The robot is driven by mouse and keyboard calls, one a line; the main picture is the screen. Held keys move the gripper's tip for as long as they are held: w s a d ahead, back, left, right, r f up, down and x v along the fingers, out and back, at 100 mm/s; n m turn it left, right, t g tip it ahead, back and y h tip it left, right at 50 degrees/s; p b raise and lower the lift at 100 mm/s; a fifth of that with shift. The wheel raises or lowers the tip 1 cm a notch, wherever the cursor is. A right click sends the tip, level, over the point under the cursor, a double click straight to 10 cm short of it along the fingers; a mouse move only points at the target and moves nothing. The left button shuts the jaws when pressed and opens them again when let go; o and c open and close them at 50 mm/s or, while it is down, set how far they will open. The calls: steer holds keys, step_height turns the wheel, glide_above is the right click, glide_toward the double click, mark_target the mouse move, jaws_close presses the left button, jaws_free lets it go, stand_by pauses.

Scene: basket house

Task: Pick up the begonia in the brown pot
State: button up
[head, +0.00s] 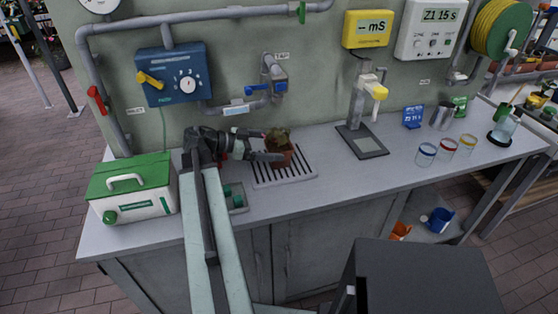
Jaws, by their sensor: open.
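The begonia (279,136) is a small green-brown leafy plant in a brown pot (280,158). The pot stands upright on the slatted drain grid (297,178) set in the grey worktop, below the wall tap. My gripper (272,146) reaches in from the left and is open. Its nearer finger overlaps the front of the pot, and its farther finger points toward the plant's left side. Part of the pot is hidden by the near finger. I cannot tell whether either finger touches it.
The tap (275,75) hangs above the grid. A white box with a green lid (130,190) stands at left, and a small tray with green items (236,197) lies by my arm. A stand (362,140) and several glasses are to the right.

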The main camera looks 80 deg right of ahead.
mark_target(287, 150)
steer(key=shift+s+d+f, duration=0.25)
steer(key=shift+s, duration=0.3)
steer(key=s+f+b, duration=0.1)
steer(key=s, duration=0.1)
steer(key=s+d+f+b, duration=0.1)
steer(key=s, duration=0.1)
steer(key=shift+d+f, duration=0.1)
steer(key=shift+f, duration=0.05)
steer(key=shift+s+d, duration=0.15)
steer(key=shift+s, duration=0.1)
steer(key=c, duration=1.7)
